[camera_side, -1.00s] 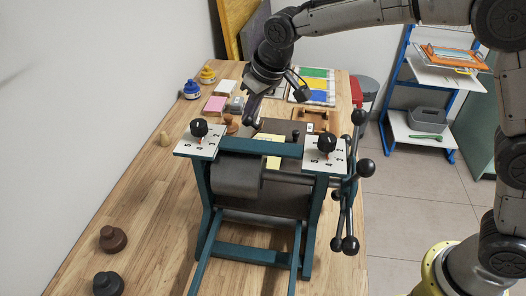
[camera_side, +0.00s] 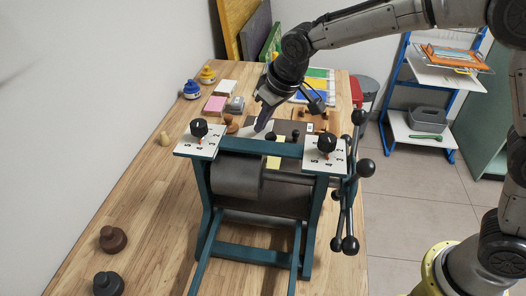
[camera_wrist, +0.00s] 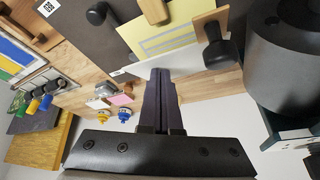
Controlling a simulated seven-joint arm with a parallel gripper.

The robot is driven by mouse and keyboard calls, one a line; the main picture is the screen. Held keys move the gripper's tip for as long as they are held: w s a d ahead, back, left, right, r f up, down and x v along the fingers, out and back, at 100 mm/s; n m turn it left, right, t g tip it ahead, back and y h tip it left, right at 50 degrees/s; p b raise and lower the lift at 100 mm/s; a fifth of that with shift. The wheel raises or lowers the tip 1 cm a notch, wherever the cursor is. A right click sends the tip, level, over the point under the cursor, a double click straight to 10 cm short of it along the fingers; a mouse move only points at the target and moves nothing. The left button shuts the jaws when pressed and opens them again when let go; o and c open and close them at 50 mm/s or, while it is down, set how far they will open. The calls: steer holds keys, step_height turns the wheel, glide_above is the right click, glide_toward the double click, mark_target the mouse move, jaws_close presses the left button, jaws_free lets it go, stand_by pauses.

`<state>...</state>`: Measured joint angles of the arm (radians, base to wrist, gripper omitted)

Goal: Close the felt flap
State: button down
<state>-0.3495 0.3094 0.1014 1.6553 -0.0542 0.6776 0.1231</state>
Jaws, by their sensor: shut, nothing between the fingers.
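The dark grey sheet (camera_side: 292,127), which looks like the felt flap, lies behind the press roller. In the wrist view it spans the top left (camera_wrist: 90,38), with a black knob (camera_wrist: 98,13) on it. A yellow sheet (camera_wrist: 185,40) lies beside it on a pale strip (camera_wrist: 185,65). My gripper (camera_side: 260,129) is shut and empty, low over the left side of the press bed. In the wrist view its fingers (camera_wrist: 160,73) point towards the pale strip's edge. I cannot tell whether they touch anything. The press frame and roller hide part of the bed in the side view.
The teal press (camera_side: 255,147) has a roller (camera_side: 237,176), two black adjusting knobs and a handwheel (camera_side: 350,190) at right. The front left tabletop (camera_side: 150,205) has free room.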

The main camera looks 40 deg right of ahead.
steer(key=shift+s+d+f, duration=0.25)
steer(key=shift+f, duration=0.35)
steer(key=shift+s+d+f, duration=0.2)
steer(key=shift+f, duration=0.35)
steer(key=shift+s+d+f, duration=0.15)
steer(key=shift+f, duration=0.5)
steer(key=shift+s+d+f, duration=0.1)
steer(key=shift+s+f, duration=0.05)
steer(key=shift+f, duration=0.45)
steer(key=shift+w+a+r, duration=0.1)
steer(key=shift+w+r, duration=0.05)
steer(key=shift+r, duration=3.65)
